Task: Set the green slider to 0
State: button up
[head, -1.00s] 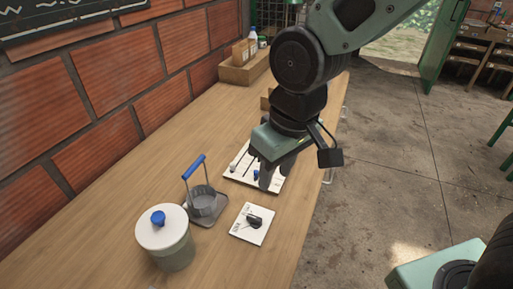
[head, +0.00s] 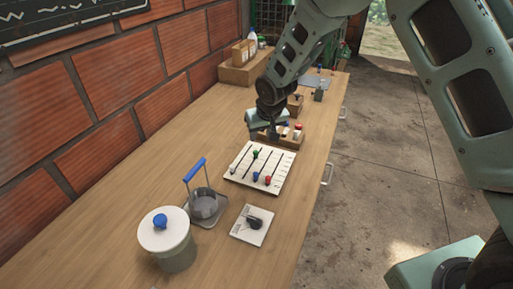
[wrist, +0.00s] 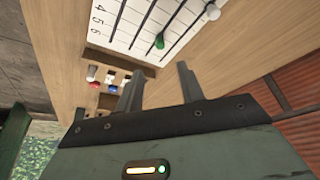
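The white slider panel (head: 247,180) lies flat on the bench with dark slots. Its green slider (head: 255,154) sits toward the far end in the head view. In the wrist view the green slider (wrist: 160,42) is near the panel edge closest to my gripper, on the side where the printed numbers 4, 5, 6 run, 6 nearest. A white slider (wrist: 213,12), a blue slider (head: 256,176) and a red slider (head: 268,179) are in the other slots. My gripper (wrist: 160,68) is open and empty, just beyond the panel's far edge, apart from the green slider.
A wooden block with small coloured switches (head: 287,136) stands beyond the panel. The brick wall (head: 60,120) bounds the left.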

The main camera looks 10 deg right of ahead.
aim_at(256, 151)
jog(key=p+x, duration=0.2)
jog(key=x, duration=0.9)
jog(key=shift+r, duration=0.1)
grip_shut()
